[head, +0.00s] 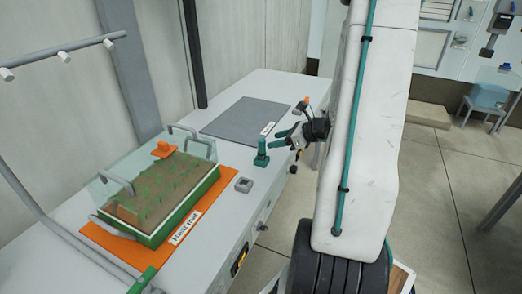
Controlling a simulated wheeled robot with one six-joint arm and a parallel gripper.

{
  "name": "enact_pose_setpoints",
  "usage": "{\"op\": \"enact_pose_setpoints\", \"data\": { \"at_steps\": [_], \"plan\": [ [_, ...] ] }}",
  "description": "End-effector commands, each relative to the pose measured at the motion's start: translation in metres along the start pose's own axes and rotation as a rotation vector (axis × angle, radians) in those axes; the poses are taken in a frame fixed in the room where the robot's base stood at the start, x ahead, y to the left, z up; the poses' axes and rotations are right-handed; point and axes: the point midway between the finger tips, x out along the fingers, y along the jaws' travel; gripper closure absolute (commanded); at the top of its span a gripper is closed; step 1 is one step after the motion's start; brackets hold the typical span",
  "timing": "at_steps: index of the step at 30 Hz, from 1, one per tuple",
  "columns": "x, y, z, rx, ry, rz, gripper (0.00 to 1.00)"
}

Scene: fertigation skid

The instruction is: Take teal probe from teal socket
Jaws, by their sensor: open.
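The teal probe (262,147) stands upright on the white bench, in a dark green base (261,161) that looks like the teal socket. Where the probe ends and the socket begins is hard to tell at this size. My gripper (284,139) is just to the right of the probe, with its fingers pointing left toward the probe's upper part. It is open and holds nothing. A small gap seems to lie between the fingertips and the probe, though contact cannot be ruled out.
A grey block with a hole (244,185) sits nearer on the bench (225,228). A clear-walled planter box (160,190) with metal handles stands on an orange mat (228,178) at left. A grey mat (245,119) lies behind. A grey pipe frame (50,215) rises at left.

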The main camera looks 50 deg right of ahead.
Motion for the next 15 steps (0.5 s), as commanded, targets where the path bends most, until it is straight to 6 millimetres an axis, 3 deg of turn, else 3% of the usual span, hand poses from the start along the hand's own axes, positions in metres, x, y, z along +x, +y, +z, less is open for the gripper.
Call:
{"op": "enact_pose_setpoints", "data": {
  "at_steps": [15],
  "plan": [
    [0.067,0.0,0.0,-0.003,0.001,0.005,0.5]
  ]
}}
